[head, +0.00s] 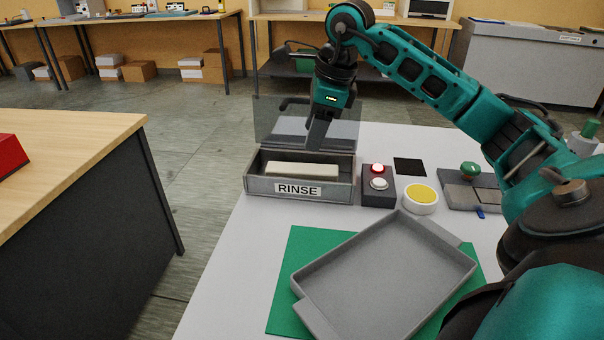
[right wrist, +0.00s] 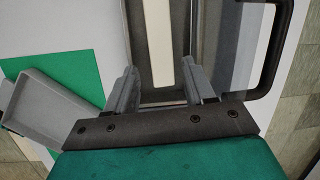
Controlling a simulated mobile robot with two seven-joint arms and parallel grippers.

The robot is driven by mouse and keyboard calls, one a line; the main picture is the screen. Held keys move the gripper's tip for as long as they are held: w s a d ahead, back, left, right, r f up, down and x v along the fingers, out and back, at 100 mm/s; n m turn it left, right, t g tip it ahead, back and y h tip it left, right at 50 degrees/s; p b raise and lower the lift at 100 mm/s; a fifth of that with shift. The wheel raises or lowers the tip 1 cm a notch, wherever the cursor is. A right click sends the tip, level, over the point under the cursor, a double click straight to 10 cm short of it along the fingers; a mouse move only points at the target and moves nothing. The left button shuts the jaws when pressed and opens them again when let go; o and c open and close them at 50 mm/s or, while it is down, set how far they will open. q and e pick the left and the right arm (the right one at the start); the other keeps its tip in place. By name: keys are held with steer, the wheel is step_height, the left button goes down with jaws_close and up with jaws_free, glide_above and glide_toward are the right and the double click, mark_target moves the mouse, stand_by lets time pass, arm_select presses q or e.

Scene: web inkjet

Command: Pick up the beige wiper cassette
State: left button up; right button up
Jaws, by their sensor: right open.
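The beige wiper cassette (head: 302,169) is a long pale bar lying in the grey box labelled RINSE (head: 340,187). In the right wrist view the cassette (right wrist: 158,45) runs lengthwise inside the box, ahead of the jaws. My right gripper (head: 318,140) is above the back right part of the box, pointing down. My left gripper is not in view.
A clear lid (head: 285,122) stands raised behind the box, with a dark handle. A button box (head: 378,190) and a yellow-topped round pot (head: 421,198) stand to the right. A grey tray (head: 385,275) lies on a green mat (head: 283,300) in front.

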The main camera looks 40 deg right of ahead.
mark_target(303, 168)
steer(key=b+x, duration=0.1)
steer(key=x, duration=0.9)
steer(key=shift+s+d, duration=0.15)
steer(key=c, duration=0.9)
